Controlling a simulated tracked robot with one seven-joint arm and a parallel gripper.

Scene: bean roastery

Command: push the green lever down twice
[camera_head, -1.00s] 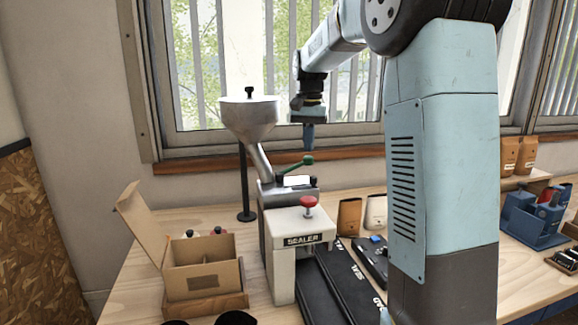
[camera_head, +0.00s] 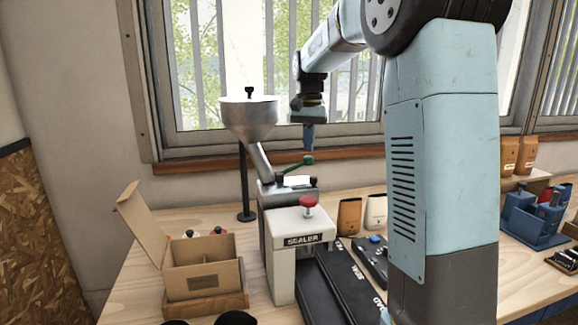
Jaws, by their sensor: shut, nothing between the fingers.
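The green lever (camera_head: 296,164) sticks out to the right from the base of the metal hopper (camera_head: 250,118), behind the white sealer. It ends in a round knob (camera_head: 308,159) and lies close to level, with a slight upward tilt. My gripper (camera_head: 309,149) is shut and empty and points straight down. Its tips are directly above the knob in the picture, touching it or very near; I cannot tell which.
The sealer (camera_head: 284,262) with its red knob (camera_head: 308,201) stands in front of the lever. An open cardboard box (camera_head: 204,280) is at left. Dark trays (camera_head: 340,285), brown (camera_head: 349,217) and white (camera_head: 375,212) bags are at right. The window is behind.

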